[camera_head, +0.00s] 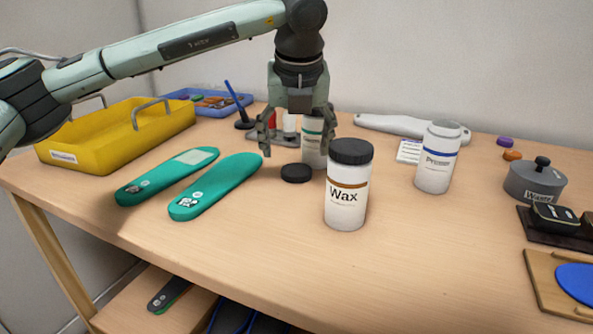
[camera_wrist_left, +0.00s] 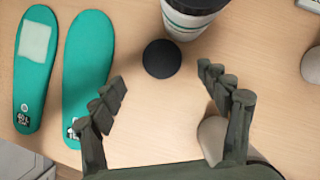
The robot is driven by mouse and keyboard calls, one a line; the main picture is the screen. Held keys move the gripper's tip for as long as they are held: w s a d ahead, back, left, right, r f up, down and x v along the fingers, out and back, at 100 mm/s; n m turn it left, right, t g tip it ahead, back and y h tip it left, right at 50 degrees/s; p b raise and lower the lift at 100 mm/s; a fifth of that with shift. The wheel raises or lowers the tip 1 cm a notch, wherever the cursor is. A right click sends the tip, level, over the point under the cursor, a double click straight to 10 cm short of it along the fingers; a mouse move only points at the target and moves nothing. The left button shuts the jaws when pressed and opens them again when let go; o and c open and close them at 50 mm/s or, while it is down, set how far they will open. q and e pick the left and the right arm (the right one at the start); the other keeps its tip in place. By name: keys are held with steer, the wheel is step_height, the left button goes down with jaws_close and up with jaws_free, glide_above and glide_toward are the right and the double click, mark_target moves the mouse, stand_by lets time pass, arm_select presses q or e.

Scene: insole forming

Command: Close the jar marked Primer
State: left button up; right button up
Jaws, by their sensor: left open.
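The jar marked Primer (camera_head: 434,172) is white with a blue band and stands upright at the right of the table. Its top shows pale, with no dark lid on it. A black round lid (camera_head: 295,173) lies flat on the table, left of the Wax jar; it also shows in the left wrist view (camera_wrist_left: 162,58). My left gripper (camera_head: 297,148) points down above and behind this lid, open and empty. In the left wrist view the lid lies just beyond the gap between the fingertips (camera_wrist_left: 165,88). My right gripper is not in view.
The black-lidded Wax jar (camera_head: 346,205) stands between the loose lid and Primer. A green-banded jar (camera_head: 313,152) is partly hidden behind my left gripper. Green insoles (camera_head: 225,185) and a yellow tray (camera_head: 95,128) are left. A grey lidded pot (camera_head: 534,183) is right. The front middle is clear.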

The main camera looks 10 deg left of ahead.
mark_target(297, 169)
arm_select(q)
steer(key=shift+f, duration=0.1)
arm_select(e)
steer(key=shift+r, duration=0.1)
arm_select(q)
steer(key=p+x, duration=0.1)
steer(key=x, duration=0.4)
steer(key=shift+w+d, duration=0.1)
steer(key=shift+w, duration=0.05)
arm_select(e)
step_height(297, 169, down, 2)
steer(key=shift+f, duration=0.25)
arm_select(q)
steer(key=c, duration=0.9)
